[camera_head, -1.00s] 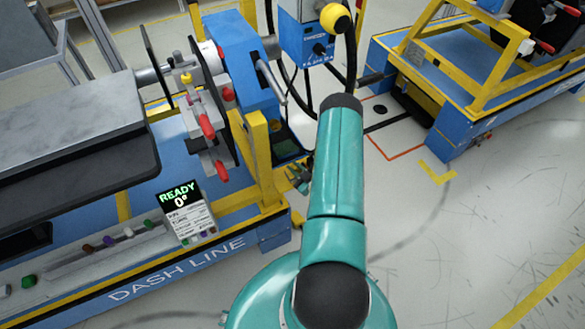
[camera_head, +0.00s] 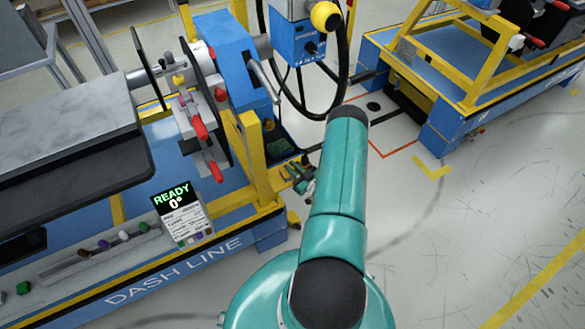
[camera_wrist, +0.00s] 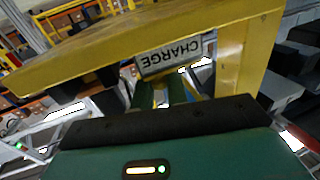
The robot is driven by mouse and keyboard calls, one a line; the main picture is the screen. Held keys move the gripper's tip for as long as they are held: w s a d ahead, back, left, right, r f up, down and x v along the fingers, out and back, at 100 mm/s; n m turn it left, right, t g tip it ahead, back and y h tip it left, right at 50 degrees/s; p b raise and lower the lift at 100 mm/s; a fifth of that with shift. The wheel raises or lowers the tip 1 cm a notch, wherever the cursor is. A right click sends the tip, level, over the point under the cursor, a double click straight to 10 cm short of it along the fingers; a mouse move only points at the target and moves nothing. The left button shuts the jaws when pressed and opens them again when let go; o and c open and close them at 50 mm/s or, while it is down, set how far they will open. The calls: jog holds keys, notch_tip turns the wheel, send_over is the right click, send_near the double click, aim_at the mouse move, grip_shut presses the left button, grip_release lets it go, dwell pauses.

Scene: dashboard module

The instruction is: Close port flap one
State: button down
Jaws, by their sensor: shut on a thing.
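My gripper (camera_wrist: 166,94) reaches under the yellow frame beam in the wrist view. Its two green fingers stand close together beside a grey plate lettered CHARGE (camera_wrist: 168,57), which reads upside down. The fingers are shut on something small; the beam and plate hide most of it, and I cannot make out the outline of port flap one. In the head view my gripper (camera_head: 300,176) is at the right end of the dash line stand, next to its yellow post, and partly behind my teal arm.
A display reading READY 0° (camera_head: 172,197) stands at the stand's front edge. A blue box with cables (camera_head: 298,42) hangs behind my arm. Another blue and yellow stand (camera_head: 450,140) is at the right. The floor (camera_head: 465,240) on the right is clear.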

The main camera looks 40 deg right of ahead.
jog(key=c, duration=1.5)
grip_release()
jog(key=shift+o, duration=0.2)
jog(key=shift+s, duration=0.1)
jog(key=s, duration=1.3)
jog(key=shift+s+a, duration=0.15)
jog(key=shift+s, duration=0.2)
jog(key=shift+f, duration=0.1)
